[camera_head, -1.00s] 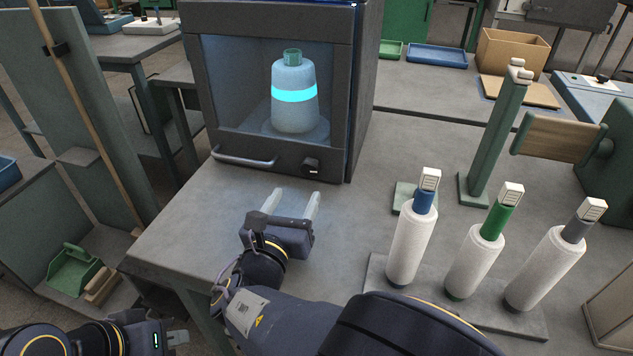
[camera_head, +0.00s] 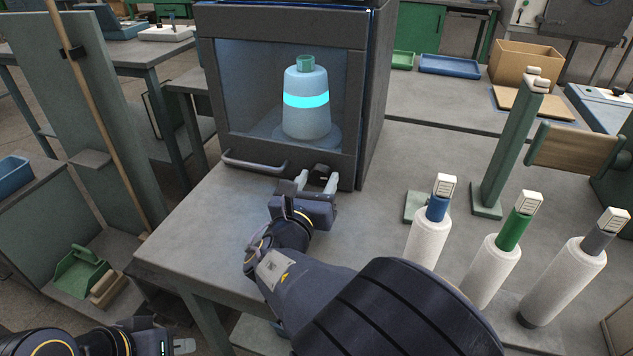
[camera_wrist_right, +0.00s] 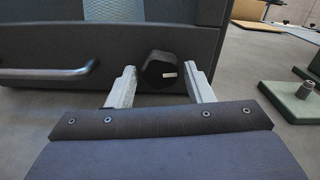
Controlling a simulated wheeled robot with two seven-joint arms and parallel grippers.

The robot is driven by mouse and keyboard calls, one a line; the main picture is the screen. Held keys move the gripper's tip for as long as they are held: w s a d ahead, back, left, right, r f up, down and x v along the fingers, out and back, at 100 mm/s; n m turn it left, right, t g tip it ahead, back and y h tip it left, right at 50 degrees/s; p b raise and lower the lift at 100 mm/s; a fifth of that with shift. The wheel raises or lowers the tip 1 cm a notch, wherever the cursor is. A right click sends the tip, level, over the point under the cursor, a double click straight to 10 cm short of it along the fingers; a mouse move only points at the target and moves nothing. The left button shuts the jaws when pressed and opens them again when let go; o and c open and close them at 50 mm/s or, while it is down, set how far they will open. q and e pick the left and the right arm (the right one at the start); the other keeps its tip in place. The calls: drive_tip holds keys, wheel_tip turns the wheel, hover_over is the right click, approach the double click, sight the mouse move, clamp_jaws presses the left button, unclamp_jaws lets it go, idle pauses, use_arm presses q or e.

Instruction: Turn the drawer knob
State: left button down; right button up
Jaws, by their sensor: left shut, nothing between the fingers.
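The black drawer knob (camera_head: 321,171) with a small white mark sits on the lower front panel of the dark cabinet (camera_head: 290,160), right of its bar handle (camera_head: 252,163). My right gripper (camera_head: 316,182) is open at the knob. In the right wrist view the knob (camera_wrist_right: 159,73) shows between the two fingertips of this gripper (camera_wrist_right: 161,68), with a gap on each side. The white mark is level there. Part of the knob is hidden by the gripper in the head view. My left gripper (camera_head: 185,345) is shut and empty at the bottom left, away from the cabinet.
Behind the cabinet's window stands a pale blue cone (camera_head: 307,120) with a glowing band. Several white yarn cones (camera_head: 492,272) stand upright to the right of my right arm. A green post (camera_head: 507,145) stands behind them.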

drive_tip(key=c, duration=0.7)
drive_tip(key=shift+f+m+b, duration=0.2)
drive_tip(key=shift+m+b, duration=0.25)
drive_tip(key=shift+m, duration=0.05)
drive_tip(key=shift+o, duration=0.2)
drive_tip(key=shift+r+m, duration=0.1)
drive_tip(key=shift+m, duration=0.2)
drive_tip(key=o, duration=1)
drive_tip(key=shift+r, duration=0.1)
drive_tip(key=p+v, duration=0.1)
drive_tip(key=v, duration=0.6)
drive_tip(key=shift+r, duration=0.1)
drive_tip(key=shift+s+a, duration=0.1)
drive_tip(key=shift+s, duration=0.3)
